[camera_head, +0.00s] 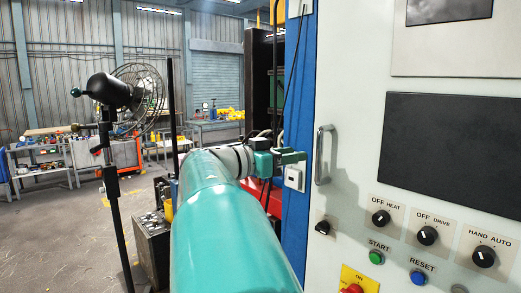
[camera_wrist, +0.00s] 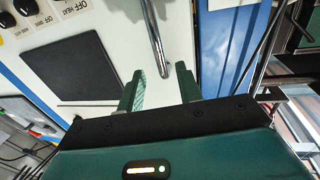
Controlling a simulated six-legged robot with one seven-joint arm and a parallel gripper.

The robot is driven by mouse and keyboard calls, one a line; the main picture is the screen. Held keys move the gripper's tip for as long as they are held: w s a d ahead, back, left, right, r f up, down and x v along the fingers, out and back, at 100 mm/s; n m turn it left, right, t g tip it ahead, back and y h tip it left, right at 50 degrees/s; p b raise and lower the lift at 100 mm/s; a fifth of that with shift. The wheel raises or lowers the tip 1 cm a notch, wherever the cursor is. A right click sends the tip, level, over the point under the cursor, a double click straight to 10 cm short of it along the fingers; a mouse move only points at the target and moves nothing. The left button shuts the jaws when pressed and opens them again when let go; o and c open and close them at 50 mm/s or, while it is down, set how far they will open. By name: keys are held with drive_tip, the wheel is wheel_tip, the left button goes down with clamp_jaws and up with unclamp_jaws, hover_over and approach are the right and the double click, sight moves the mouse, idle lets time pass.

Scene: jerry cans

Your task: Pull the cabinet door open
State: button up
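The cabinet door (camera_head: 352,110) is a pale panel with controls. It fills the right of the head view and looks shut. Its metal bar handle (camera_head: 321,155) is upright near the door's left edge. My gripper (camera_head: 303,156) is just left of the handle, at about its mid-height, with a small gap in the picture. In the wrist view my gripper (camera_wrist: 160,72) is open, and the handle (camera_wrist: 153,38) lines up with the gap between the two green fingers. The handle's end shows just beyond the fingertips. Nothing is held.
The door carries a dark screen (camera_head: 453,152), several knobs and buttons, and a red stop button (camera_head: 351,289). The cabinet's blue side (camera_head: 298,215) is beside my arm. A black pedestal fan (camera_head: 108,130) stands at left. Workbenches (camera_head: 215,125) are farther back, with open floor between.

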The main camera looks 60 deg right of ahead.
hover_over(318, 177)
drive_tip(key=shift+w+d, duration=0.1)
drive_tip(key=shift+d, duration=0.3)
clamp_jaws()
